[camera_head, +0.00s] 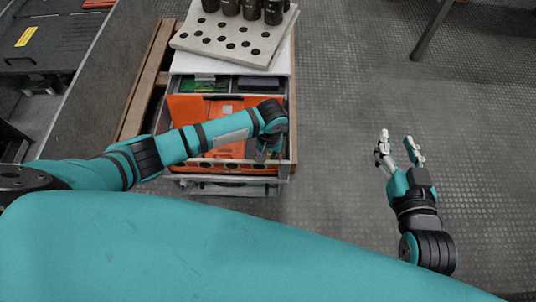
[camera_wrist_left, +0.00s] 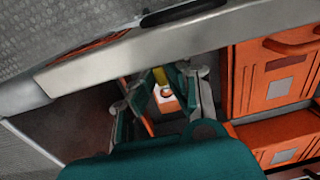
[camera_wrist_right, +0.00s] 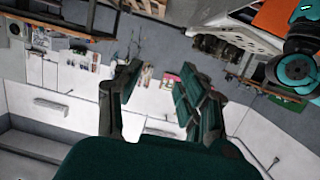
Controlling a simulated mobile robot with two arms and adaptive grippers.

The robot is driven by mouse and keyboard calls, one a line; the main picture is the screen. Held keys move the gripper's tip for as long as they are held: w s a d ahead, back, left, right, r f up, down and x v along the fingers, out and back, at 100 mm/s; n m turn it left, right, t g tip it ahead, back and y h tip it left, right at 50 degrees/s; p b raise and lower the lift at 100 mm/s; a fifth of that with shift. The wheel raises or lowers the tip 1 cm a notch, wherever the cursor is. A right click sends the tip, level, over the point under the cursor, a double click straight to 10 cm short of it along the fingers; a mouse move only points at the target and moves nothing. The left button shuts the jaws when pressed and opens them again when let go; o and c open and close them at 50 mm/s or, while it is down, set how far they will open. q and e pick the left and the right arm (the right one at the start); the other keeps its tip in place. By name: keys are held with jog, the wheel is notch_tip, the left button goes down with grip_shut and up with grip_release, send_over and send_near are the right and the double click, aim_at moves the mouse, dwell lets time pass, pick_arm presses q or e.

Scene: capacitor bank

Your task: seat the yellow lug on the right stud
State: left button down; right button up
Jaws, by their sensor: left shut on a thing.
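My left gripper (camera_head: 266,152) reaches down into the orange-lined drawer at the front of a cabinet, and its fingertips are mostly hidden in the head view. In the left wrist view its fingers (camera_wrist_left: 166,92) are closed in around a small yellow piece (camera_wrist_left: 160,76), which looks like the yellow lug. Just below the yellow piece is a small white and orange part with a round mark (camera_wrist_left: 167,94); I cannot tell whether this is a stud. The right stud cannot be made out. My right gripper (camera_head: 398,143) is open and empty over the floor; its spread fingers show in the right wrist view (camera_wrist_right: 155,88).
A metal drawer rim (camera_wrist_left: 130,55) runs close over my left fingers. Orange boxes (camera_wrist_left: 275,75) stand beside them. A perforated plate (camera_head: 225,38) with black cylinders lies on the cabinet top.

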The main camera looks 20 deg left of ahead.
jog(key=shift+s+d+f+g, duration=0.1)
jog(key=shift+s+f+g, duration=0.15)
jog(key=shift+f, duration=0.2)
jog(key=shift+s+d+f+g, duration=0.1)
jog(key=shift+f+g, duration=0.25)
jog(key=shift+f, duration=0.1)
pick_arm(q)
jog(key=shift+f, duration=0.6)
pick_arm(e)
jog(key=shift+s+d+f+h, duration=0.1)
jog(key=shift+f+h, duration=0.05)
jog(key=shift+h, duration=0.15)
dwell(0.4)
pick_arm(q)
jog(key=shift+f+p, duration=0.1)
jog(key=shift+p, duration=0.25)
pick_arm(e)
jog(key=shift+s+d+f+g, duration=0.1)
jog(key=shift+s+f+g, duration=0.2)
jog(key=shift+f, duration=0.1)
dwell(0.4)
